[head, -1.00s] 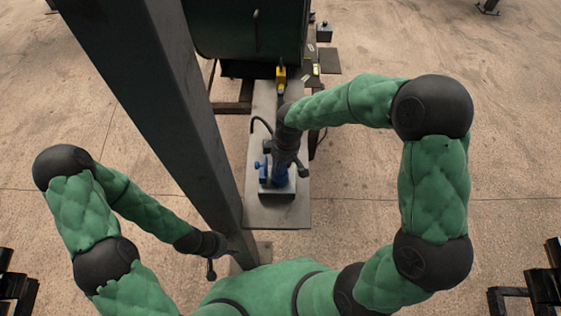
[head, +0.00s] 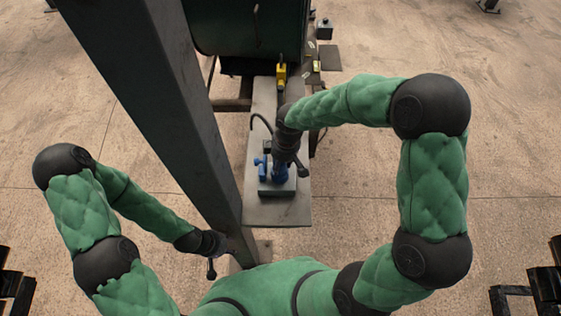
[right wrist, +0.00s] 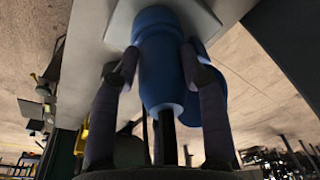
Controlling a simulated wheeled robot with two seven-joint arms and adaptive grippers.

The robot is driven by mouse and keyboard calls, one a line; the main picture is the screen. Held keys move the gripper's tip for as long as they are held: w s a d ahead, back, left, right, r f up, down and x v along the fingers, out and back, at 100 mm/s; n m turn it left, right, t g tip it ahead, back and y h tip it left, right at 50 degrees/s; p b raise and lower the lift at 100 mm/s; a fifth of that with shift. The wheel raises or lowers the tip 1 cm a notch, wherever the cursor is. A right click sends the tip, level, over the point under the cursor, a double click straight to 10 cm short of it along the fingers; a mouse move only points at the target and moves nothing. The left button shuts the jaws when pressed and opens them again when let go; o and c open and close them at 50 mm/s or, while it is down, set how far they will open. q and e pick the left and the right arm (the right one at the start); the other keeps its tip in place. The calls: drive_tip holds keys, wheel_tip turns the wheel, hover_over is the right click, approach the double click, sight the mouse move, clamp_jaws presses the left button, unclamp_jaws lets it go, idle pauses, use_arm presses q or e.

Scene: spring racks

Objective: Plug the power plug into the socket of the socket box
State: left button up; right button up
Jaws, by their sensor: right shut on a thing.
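The socket box (head: 276,189) is a grey block with a blue socket part (head: 261,166) on its left. It sits on the near half of a narrow grey plate. My right gripper (head: 287,168) is over the box, shut on the blue power plug (head: 280,175). In the right wrist view the plug (right wrist: 160,62) is between the two fingers of my right gripper (right wrist: 158,75), with a black cable (right wrist: 165,135) behind it. The plug's front end meets or nearly meets the pale box (right wrist: 205,15); I cannot tell how deep it sits. My left gripper (head: 211,268) hangs empty beside the post; its jaws are too small to judge.
A thick dark post (head: 170,120) stands left of the grey plate (head: 262,212). A large dark green housing (head: 250,30) is at the plate's far end. A yellow part (head: 281,75) and a black cable (head: 262,120) lie along the plate.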

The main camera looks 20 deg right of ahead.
drive_tip(key=o, duration=1.3)
drive_tip(key=shift+o, duration=0.2)
wheel_tip(320, 180, up, 12)
drive_tip(key=d, duration=0.1)
drive_tip(key=shift+s+d, duration=0.15)
drive_tip(key=shift+s, duration=0.3)
drive_tip(key=shift+f, duration=0.15)
